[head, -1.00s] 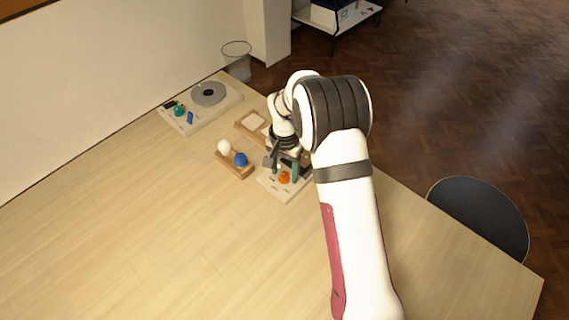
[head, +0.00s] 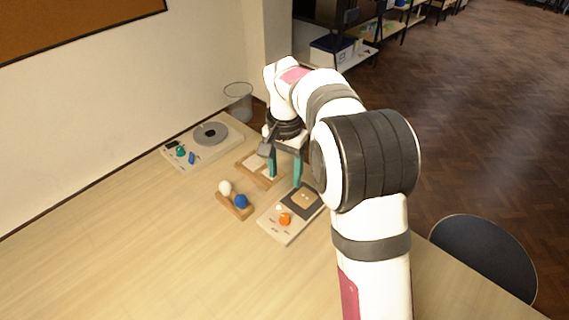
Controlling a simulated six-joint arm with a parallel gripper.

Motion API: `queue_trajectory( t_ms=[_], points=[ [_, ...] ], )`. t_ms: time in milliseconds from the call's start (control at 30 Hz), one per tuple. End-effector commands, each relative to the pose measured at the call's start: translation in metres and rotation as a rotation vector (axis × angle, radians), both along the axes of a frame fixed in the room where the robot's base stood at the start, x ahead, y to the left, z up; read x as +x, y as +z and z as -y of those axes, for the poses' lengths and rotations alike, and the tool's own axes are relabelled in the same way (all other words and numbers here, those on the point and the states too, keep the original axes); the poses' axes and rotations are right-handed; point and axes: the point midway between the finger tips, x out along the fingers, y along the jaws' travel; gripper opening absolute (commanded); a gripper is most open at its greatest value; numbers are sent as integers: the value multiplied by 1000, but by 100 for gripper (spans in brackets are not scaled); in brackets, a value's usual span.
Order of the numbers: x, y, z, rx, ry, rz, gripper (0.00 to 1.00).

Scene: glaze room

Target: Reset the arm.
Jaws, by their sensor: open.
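My gripper (head: 285,178) has two teal fingers that are apart, with nothing visible between them. It points down over the table, by the wooden tray with a pale inset (head: 246,172) and behind the panel with an orange knob (head: 268,227). My arm rises from the lower right, bends over the table and partly covers the panel's right side. Whether the fingertips touch anything below is hard to tell.
A small wooden block (head: 236,208) holds a white ball (head: 225,187) and a blue ball (head: 241,201). A board with a grey disc (head: 211,133) stands at the back left. A wire basket (head: 238,101) is beyond the table (head: 130,250), whose front left is clear. A dark chair (head: 485,255) stands right.

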Motion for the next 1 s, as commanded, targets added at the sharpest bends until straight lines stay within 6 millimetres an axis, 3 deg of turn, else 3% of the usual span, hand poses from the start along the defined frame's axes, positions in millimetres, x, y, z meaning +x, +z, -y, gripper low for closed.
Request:
queue_trajectory(
  t_ms=[167, 267, 333, 433, 500, 633, 767, 1000],
  points=[
    [-4, 4, 2, 3, 0, 1, 61],
    [-38, 28, 13, 20, 4, -2, 61],
    [-87, 50, 26, 44, 13, -5, 61],
    [-171, 65, 40, 83, 26, -11, 61],
    [-226, 62, 45, 109, 36, -13, 61],
    [-298, 43, 47, 145, 50, -14, 61],
    [-325, 30, 46, 158, 56, -15, 61],
    [-327, 29, 46, 160, 56, -18, 61]
  ],
)
